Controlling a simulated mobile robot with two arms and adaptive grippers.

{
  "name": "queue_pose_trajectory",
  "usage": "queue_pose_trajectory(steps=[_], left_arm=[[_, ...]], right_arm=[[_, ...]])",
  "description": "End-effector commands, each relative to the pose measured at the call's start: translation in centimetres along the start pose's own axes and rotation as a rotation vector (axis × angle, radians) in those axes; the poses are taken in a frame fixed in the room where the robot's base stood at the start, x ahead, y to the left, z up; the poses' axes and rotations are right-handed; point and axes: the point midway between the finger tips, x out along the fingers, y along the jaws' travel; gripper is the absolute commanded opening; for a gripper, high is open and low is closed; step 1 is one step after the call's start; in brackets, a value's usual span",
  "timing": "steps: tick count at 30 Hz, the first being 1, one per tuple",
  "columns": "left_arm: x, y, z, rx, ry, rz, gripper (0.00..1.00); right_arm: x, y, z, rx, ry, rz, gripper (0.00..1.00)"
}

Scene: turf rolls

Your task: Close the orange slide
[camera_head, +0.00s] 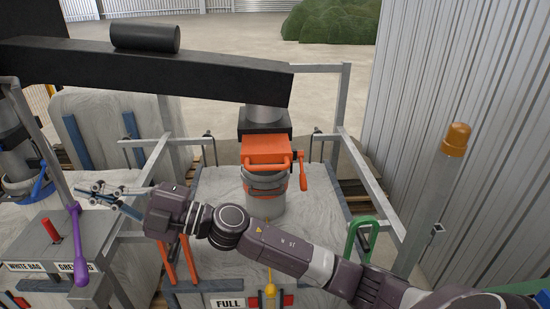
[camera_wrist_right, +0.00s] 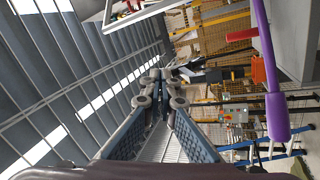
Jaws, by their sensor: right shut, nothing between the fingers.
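The orange slide (camera_head: 265,149) sits under the black collar of the middle spout, with an orange bar handle along its front edge. An orange lever (camera_head: 302,171) hangs at its right side. I cannot tell how far the slide is pushed in. My right gripper (camera_head: 82,190) is far to the left of the slide, above the grey control box and near the purple lever (camera_head: 76,245). Its fingers (camera_wrist_right: 158,82) are shut and empty in the right wrist view, where the purple lever (camera_wrist_right: 276,112) also shows at the right. My left gripper is not in view.
A full bulk bag (camera_head: 215,190) hangs below the spout inside a grey metal frame (camera_head: 346,100). A green hook (camera_head: 360,238) and an orange-capped post (camera_head: 455,140) stand to the right. A black beam (camera_head: 150,72) crosses above. A red knob (camera_head: 50,230) rises from the control box.

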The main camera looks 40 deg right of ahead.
Motion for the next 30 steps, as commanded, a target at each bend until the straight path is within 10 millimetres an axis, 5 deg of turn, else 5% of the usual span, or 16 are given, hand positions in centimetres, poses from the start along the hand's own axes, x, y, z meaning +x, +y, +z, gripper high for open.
queue_pose_trajectory(steps=[3, 5, 8, 11, 16, 21, 25, 30], left_arm=[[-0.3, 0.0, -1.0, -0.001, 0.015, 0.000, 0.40], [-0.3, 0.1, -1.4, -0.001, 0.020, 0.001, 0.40], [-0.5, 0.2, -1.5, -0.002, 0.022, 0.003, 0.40], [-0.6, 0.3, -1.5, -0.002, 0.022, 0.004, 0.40], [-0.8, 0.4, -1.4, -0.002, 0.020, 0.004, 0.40], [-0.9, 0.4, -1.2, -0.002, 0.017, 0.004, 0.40], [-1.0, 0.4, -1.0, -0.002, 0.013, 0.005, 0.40], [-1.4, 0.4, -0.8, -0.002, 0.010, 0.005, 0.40]], right_arm=[[1.0, -1.3, -3.1, -0.224, 0.219, -0.256, 0.00], [0.2, -2.5, -3.0, -0.322, 0.289, -0.410, 0.00], [-2.8, -3.8, -0.6, -0.466, 0.338, -0.696, 0.00], [-7.4, -2.7, 4.1, -0.577, 0.293, -1.001, 0.00], [-17.6, 5.1, 12.1, -0.647, 0.032, -1.468, 0.00], [-26.3, 14.1, 15.0, -0.591, -0.276, -1.745, 0.00], [-30.1, 17.9, 15.1, -0.539, -0.418, -1.836, 0.00], [-31.7, 18.4, 15.5, -0.514, -0.464, -1.869, 0.00]])
